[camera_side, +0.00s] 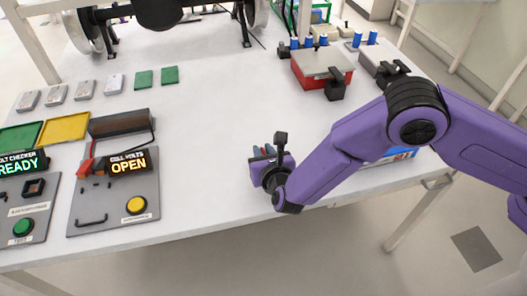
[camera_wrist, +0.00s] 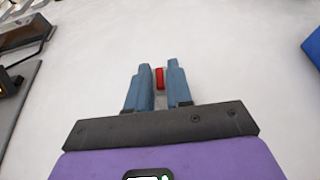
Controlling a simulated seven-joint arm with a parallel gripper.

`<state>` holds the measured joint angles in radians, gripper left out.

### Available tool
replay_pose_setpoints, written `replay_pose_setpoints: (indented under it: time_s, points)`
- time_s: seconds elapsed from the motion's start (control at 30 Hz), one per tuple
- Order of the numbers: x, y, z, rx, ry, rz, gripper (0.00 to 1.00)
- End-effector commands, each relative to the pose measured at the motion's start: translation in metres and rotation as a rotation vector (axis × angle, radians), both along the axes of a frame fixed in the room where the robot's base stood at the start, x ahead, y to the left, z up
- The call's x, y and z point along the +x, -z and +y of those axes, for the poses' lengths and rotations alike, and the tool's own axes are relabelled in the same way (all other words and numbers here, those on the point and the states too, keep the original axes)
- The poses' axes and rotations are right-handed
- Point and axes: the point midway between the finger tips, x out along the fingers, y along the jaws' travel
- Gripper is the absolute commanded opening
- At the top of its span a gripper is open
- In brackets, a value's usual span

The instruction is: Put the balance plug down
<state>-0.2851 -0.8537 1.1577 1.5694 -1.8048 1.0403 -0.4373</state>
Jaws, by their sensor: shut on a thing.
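My gripper (camera_wrist: 159,80) is shut on a small red piece, which I take to be the balance plug (camera_wrist: 159,77). It shows between the two blue-grey fingers in the wrist view, with bare white table around it. In the side view my gripper (camera_side: 264,152) is low over the white table (camera_side: 215,125), near its front edge and right of the checker boxes. I cannot tell whether the plug touches the table.
A red box (camera_side: 320,68) stands at the back right. The middle of the table is clear.

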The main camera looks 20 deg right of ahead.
Motion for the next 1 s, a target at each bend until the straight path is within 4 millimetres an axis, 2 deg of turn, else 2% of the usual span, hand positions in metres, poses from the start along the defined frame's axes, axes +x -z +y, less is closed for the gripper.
replay_pose_setpoints:
  time_s: [0.1, 0.13, 0.2, 0.57, 0.77, 1.0]
  points:
    - [0.0, 0.003, 0.0, -0.001, 0.0, 0.0, 0.0]
    - [0.0, 0.003, 0.0, 0.0, 0.0, 0.0, 0.3]
    - [0.0, 0.002, 0.0, 0.0, 0.0, 0.0, 0.46]
    - [0.0, -0.001, 0.0, 0.0, 0.0, 0.0, 0.46]
    - [-0.027, -0.012, 0.002, -0.001, -0.005, 0.001, 0.46]
    - [-0.072, -0.03, 0.002, 0.0, -0.005, 0.0, 0.46]
